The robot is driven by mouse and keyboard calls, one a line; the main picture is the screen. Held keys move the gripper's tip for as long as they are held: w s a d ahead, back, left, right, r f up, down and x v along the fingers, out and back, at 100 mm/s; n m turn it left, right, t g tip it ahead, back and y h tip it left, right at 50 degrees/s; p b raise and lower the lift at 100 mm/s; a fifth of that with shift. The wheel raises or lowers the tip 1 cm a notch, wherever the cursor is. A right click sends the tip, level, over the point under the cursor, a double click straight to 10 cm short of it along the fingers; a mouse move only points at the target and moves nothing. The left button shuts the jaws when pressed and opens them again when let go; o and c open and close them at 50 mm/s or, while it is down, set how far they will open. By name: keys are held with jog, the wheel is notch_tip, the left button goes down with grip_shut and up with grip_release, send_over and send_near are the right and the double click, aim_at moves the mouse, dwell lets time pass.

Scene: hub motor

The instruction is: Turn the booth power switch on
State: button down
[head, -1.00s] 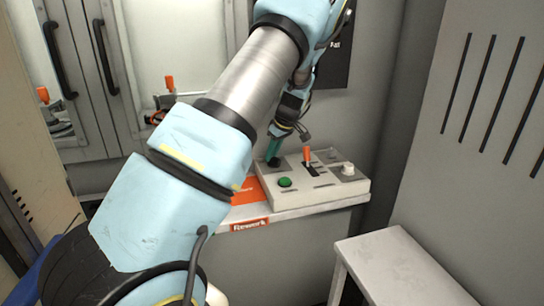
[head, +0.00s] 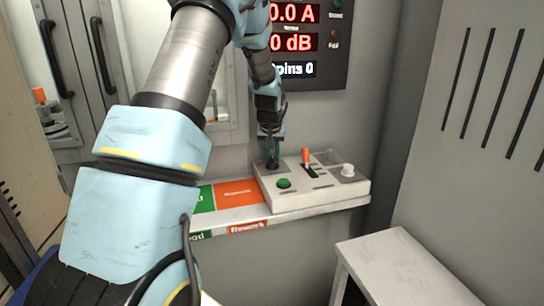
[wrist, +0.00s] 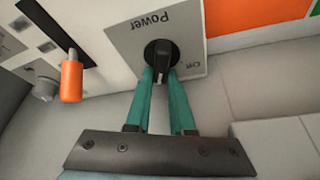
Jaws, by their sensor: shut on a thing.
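The booth power switch is a black rotary knob (wrist: 159,52) on a grey plate marked "Power", with an "Off" label beside it in the wrist view. In the head view the knob (head: 272,167) sits at the back left of the white control box (head: 320,192). My gripper (wrist: 162,72) reaches the knob with its two green fingers closed on the knob's raised grip. In the head view my gripper (head: 272,153) points down onto the knob. The fingers hide part of the knob, and I cannot tell its exact setting.
The box also carries a green button (head: 284,183), an orange-handled lever (head: 306,157) and a white knob (head: 347,170). It stands on a shelf with green and orange areas (head: 238,193). A lit display panel (head: 297,42) hangs above. A grey stool (head: 395,262) stands at right front.

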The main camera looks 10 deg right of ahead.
aim_at(267, 171)
jog(key=shift+d+m+g+h+p, duration=0.1)
jog(key=shift+m+g+h+p, duration=0.25)
jog(key=shift+m, duration=0.75)
jog(key=shift+m+g+h+p, duration=0.1)
jog(key=shift+m+h, duration=0.35)
jog(key=shift+m, duration=0.65)
jog(key=shift+s, duration=0.1)
jog(key=c, duration=0.8)
grip_release()
jog(key=b+v, duration=0.1)
jog(key=v, duration=0.9)
jog(key=shift+s+r, duration=0.1)
jog(key=shift+r, duration=0.3)
